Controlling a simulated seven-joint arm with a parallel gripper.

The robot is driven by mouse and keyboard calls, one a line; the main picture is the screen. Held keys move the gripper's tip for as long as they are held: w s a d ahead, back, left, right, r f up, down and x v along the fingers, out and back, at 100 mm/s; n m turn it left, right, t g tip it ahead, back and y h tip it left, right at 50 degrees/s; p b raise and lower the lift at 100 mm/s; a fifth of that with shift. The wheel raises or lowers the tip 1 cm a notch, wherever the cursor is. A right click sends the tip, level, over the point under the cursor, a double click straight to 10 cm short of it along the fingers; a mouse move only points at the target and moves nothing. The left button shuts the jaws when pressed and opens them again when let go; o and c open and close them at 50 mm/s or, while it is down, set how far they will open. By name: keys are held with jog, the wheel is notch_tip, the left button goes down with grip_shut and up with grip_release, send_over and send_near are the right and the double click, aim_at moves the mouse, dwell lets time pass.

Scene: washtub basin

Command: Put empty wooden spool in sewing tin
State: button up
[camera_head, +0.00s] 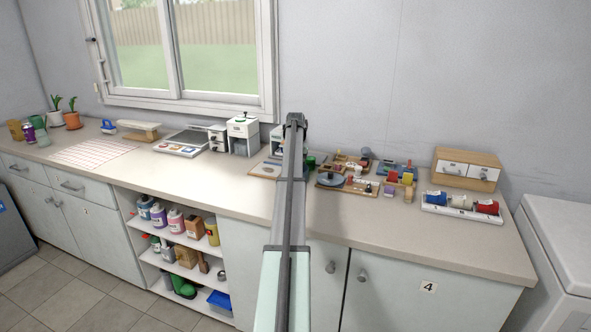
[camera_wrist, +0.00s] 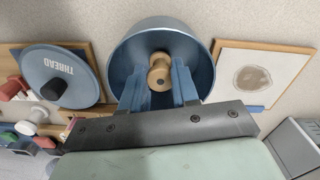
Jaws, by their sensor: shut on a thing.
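The empty wooden spool (camera_wrist: 155,78) is pale wood, seen nearly end-on in the wrist view. My gripper (camera_wrist: 158,84) is shut on it, with a blue finger on each side. The round blue sewing tin (camera_wrist: 198,50) is open, and the spool and fingertips appear over or within its mouth; I cannot tell how deep. The tin's apparent lid (camera_wrist: 62,64), marked THREAD, lies to the left. It also shows in the head view (camera_head: 331,181). In the head view my arm hides the gripper, spool and tin.
A wooden board with a round brown patch (camera_wrist: 252,78) lies right of the tin. Small coloured items crowd the counter right of my arm, with a white tray of spools (camera_head: 460,209) beyond. The counter's front strip (camera_head: 400,232) is clear.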

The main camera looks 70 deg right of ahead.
jog(key=shift+f, duration=0.1)
jog(key=o, duration=1)
notch_tip(320, 180, up, 12)
jog(key=shift+r, duration=0.15)
jog(key=shift+w, duration=0.1)
